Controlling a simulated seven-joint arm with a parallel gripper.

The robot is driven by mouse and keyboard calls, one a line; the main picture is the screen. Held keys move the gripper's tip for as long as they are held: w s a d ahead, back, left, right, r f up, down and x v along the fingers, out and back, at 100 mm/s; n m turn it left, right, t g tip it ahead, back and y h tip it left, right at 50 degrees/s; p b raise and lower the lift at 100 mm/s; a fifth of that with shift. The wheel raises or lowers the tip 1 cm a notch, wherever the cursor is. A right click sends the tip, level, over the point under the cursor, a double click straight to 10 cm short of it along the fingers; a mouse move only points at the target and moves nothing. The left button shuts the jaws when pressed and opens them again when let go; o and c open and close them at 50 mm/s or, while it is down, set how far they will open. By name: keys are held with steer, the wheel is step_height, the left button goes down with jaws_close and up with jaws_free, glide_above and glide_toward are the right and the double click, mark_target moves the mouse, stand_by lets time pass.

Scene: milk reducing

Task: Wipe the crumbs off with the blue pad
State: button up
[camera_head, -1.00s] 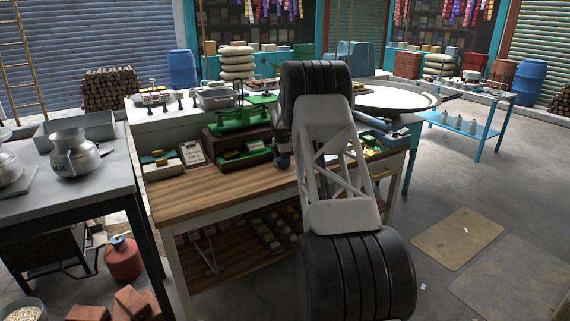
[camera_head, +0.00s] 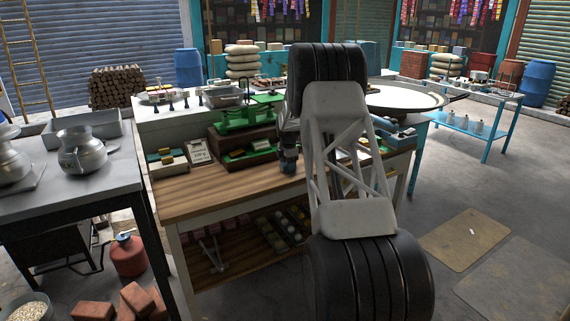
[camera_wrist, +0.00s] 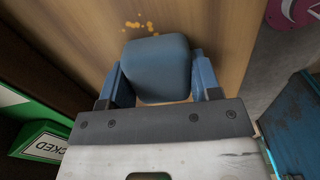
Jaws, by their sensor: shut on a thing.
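In the wrist view, the blue pad (camera_wrist: 157,66) sits between the two blue fingers of my gripper (camera_wrist: 160,80), which is shut on it. In the head view, my gripper (camera_head: 288,166) points down over the wooden bench (camera_head: 225,192); my arm hides much of the bench's right part. The pad and crumbs cannot be made out in the head view. I cannot tell whether the pad touches the wood.
A green scale (camera_head: 238,118) and trays stand along the bench's back. In the wrist view, a green-edged box (camera_wrist: 38,145) is at lower left, a blue metal object (camera_wrist: 297,125) at right and a pink object (camera_wrist: 292,10) at upper right. The bench's left front is clear.

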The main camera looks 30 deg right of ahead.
mark_target(277, 166)
steer(key=shift+s+a, duration=0.1)
steer(key=shift+s, duration=2.55)
steer(key=shift+a, duration=1.2)
steer(key=shift+w+d, duration=0.15)
steer(key=shift+w, duration=0.4)
steer(key=shift+w+r, duration=0.1)
steer(key=shift+w, duration=0.7)
steer(key=shift+w+f, duration=0.2)
steer(key=shift+w, duration=0.1)
steer(key=shift+w+r, duration=0.15)
steer(key=shift+w, duration=3.7)
step_height(277, 166, up, 8)
